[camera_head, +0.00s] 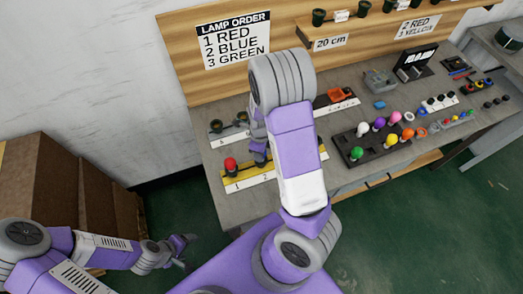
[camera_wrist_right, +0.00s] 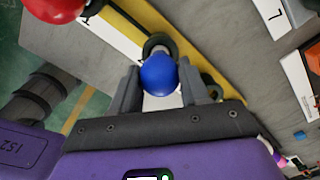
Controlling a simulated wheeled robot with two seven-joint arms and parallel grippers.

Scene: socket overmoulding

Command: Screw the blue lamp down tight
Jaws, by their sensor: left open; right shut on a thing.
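The blue lamp (camera_wrist_right: 158,74) is a round bulb between the two fingers of my right gripper (camera_wrist_right: 160,88) in the right wrist view. The gripper is shut on it. The lamp lies over a dark round socket (camera_wrist_right: 158,43) on the yellow rail (camera_wrist_right: 194,48); I cannot tell how deep it sits. In the head view my right arm hides the blue lamp. The rail (camera_head: 247,183) shows there with a red lamp (camera_head: 230,165) upright at its left end. My left gripper (camera_head: 184,252) is open and empty, low at the left, away from the bench.
A sign (camera_head: 234,39) gives the lamp order red, blue, green. A dark tray (camera_head: 372,150) at the right holds several coloured lamps, green among them. Another dark socket shows beside the right finger. Cardboard boxes (camera_head: 75,190) stand at the left.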

